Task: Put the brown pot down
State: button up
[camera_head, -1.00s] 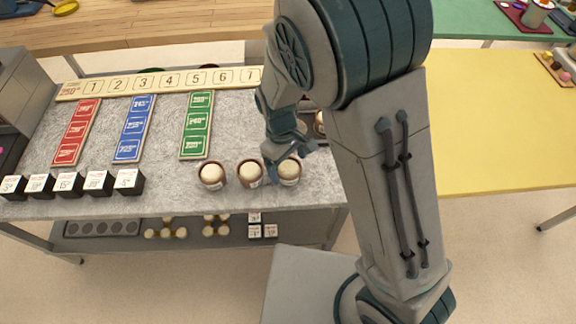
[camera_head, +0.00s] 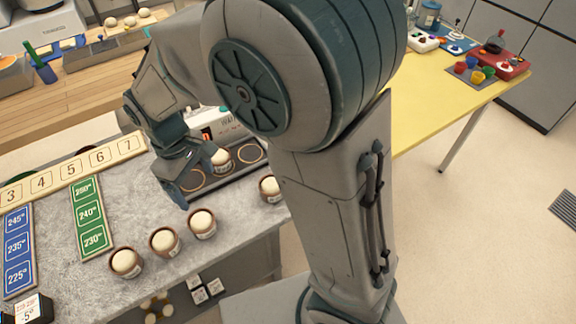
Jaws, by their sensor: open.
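Several brown pots with cream-coloured domed tops and white labels are in the head view. One brown pot (camera_head: 222,161) stands upright on a dark tray with ring-marked spots (camera_head: 228,173), right beside my gripper. My gripper (camera_head: 199,177) is open over the left part of this tray, its fingers apart. One finger is close to the pot; I cannot tell if they touch. Three more pots, a left one (camera_head: 126,263), a middle one (camera_head: 165,242) and a right one (camera_head: 203,223), stand in a row on the grey counter. Another pot (camera_head: 270,189) stands at the tray's front right.
A number board (camera_head: 72,168), a green temperature strip (camera_head: 92,218) and a blue one (camera_head: 19,250) lie on the counter (camera_head: 140,205). My arm hides much of the middle. A yellow table (camera_head: 440,98) stands at right with coloured cups. Small label blocks sit on the lower shelf.

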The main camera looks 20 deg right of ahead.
jog(key=s+d+r+m+t, duration=0.1)
jog(key=s+d+r+m, duration=0.1)
jog(key=d, duration=0.4)
jog(key=s+d+r+m+t, duration=0.1)
jog(key=s+d+r+m, duration=0.2)
jog(key=d, duration=0.4)
jog(key=s+d+r+m+t+y, duration=0.1)
jog(key=s+d+r+m, duration=0.1)
jog(key=s+d+m, duration=0.2)
jog(key=d+m, duration=0.1)
jog(key=d, duration=0.2)
jog(key=shift+s+d+r+t, duration=0.15)
jog(key=shift+s+r+t, duration=0.1)
jog(key=shift+t, duration=0.15)
